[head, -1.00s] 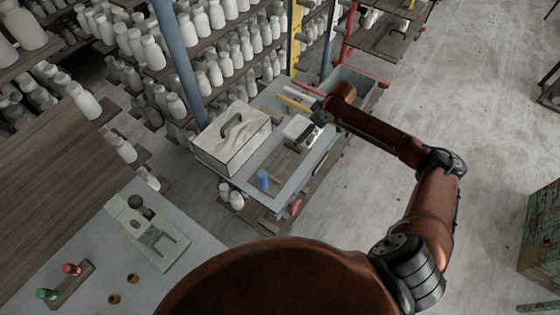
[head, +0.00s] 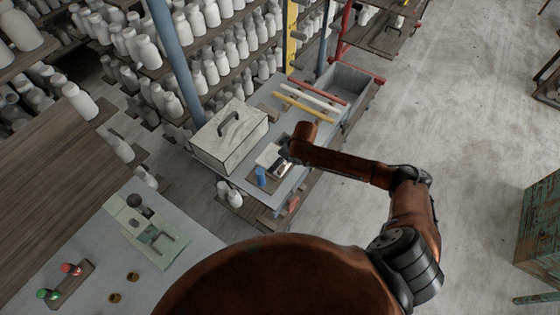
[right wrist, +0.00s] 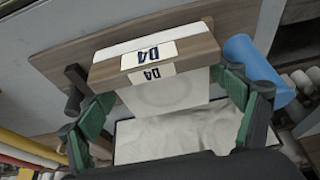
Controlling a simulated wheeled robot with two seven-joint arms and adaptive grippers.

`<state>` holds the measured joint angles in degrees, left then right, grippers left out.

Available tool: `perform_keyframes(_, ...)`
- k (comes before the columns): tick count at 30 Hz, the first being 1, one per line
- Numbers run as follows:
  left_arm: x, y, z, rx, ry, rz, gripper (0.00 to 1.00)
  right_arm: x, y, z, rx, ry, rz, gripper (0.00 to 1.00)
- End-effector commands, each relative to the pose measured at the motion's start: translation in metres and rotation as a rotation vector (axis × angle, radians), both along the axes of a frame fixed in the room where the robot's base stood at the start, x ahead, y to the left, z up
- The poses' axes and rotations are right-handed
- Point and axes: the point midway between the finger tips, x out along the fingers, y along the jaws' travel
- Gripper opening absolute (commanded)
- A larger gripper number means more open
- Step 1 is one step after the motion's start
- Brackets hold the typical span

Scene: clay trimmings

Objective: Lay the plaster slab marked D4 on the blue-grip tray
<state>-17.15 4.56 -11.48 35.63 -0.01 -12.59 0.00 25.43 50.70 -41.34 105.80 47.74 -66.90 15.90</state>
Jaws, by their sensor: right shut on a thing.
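The white slab (right wrist: 165,95) carries a D4 label and sits between the green fingers of my right gripper (right wrist: 178,112), which is shut on it. In the head view the slab (head: 267,156) shows white beside the end of my right arm; the fingers are mostly hidden there. I cannot tell whether slab and tray touch. My left gripper is not in view.
A pale lidded box (head: 230,140) with a dark handle stands left of the tray. Red, white and yellow bars (head: 303,107) lie farther back, beside a grey bin (head: 345,90). Shelves of white bottles (head: 215,65) stand behind.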

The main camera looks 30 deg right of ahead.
Motion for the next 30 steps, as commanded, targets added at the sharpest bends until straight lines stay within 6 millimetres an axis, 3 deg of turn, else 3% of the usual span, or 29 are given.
perform_keyframes(3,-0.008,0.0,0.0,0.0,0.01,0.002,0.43,0.001,-0.001,-0.014,-0.001,-0.002,-0.001,0.5)
perform_keyframes(13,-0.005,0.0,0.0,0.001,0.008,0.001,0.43,0.001,-0.001,-0.017,-0.001,-0.003,0.0,0.5)
perform_keyframes(14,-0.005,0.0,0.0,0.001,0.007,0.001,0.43,0.0,-0.001,-0.018,-0.001,0.0,0.0,0.88)
perform_keyframes(19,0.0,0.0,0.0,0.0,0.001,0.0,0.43,0.0,-0.001,-0.018,-0.001,0.0,0.0,0.99)
perform_keyframes(30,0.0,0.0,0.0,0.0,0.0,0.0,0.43,0.0,-0.002,-0.015,-0.002,-0.001,0.0,1.0)
